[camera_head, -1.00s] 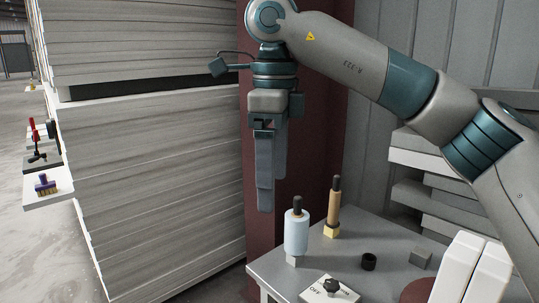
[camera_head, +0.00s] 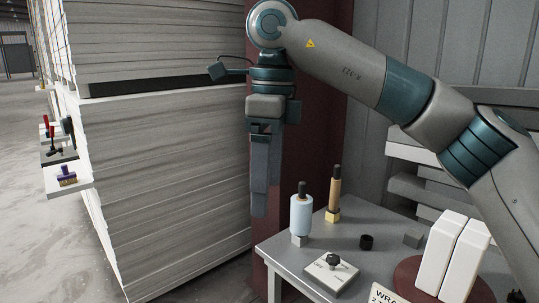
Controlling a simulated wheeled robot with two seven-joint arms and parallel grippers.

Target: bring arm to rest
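My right arm comes in from the right and reaches over the grey table (camera_head: 385,225). Its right gripper (camera_head: 261,205) hangs down, fingers pointing at the floor, in front of the dark red column and left of the table. The fingers look close together from this side, with nothing seen between them, but I cannot tell whether they are open or shut. My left gripper is not in view.
Stacked boards (camera_head: 175,180) rise at left, with small shelves (camera_head: 68,188).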

